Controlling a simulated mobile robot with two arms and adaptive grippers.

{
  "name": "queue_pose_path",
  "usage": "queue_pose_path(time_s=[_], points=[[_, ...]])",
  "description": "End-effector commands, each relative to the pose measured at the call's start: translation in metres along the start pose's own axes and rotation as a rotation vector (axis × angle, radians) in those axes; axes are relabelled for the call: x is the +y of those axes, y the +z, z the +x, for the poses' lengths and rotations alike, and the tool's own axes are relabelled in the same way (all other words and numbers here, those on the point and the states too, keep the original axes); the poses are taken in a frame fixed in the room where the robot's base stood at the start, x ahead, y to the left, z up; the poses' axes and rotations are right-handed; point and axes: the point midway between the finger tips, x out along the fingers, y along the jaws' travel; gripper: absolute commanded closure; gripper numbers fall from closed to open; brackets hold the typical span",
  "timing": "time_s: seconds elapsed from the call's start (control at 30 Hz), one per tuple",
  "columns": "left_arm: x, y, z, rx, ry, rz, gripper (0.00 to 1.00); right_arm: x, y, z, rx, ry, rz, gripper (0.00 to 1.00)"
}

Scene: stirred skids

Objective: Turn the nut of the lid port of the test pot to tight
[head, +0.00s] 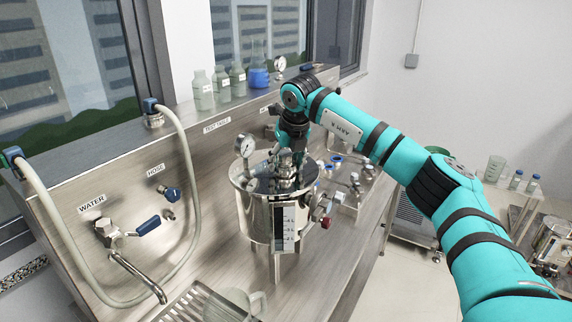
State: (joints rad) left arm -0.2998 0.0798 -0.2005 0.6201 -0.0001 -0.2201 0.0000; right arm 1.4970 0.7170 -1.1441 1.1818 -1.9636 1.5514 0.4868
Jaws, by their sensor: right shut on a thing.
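The test pot (257,212) is a shiny steel vessel on legs, with a gauge (245,145) and a level scale (285,222) on its front. Its lid port (286,170) rises from the top of the lid. My right gripper (288,157) points down over the lid port from above and is shut on the port's nut, which is mostly hidden by the fingers. I cannot tell how tight the nut is. My left gripper is not in view.
A hose (196,205), a water tap (108,233) and a blue valve handle (149,226) are at the left. Glass bottles (203,91) and a blue flask (259,75) stand on the ledge behind. Small fittings (354,183) crowd the bench right of the pot. A clear jug (235,305) stands in front.

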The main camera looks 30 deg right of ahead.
Motion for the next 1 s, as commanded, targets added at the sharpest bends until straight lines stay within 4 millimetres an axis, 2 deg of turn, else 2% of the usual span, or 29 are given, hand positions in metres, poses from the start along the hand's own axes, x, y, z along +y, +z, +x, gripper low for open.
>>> queue_pose_path(time_s=[1.0], points=[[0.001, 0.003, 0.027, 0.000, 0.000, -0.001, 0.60, 0.002, 0.002, -0.001, -0.006, -0.194, 0.471, 0.77]])
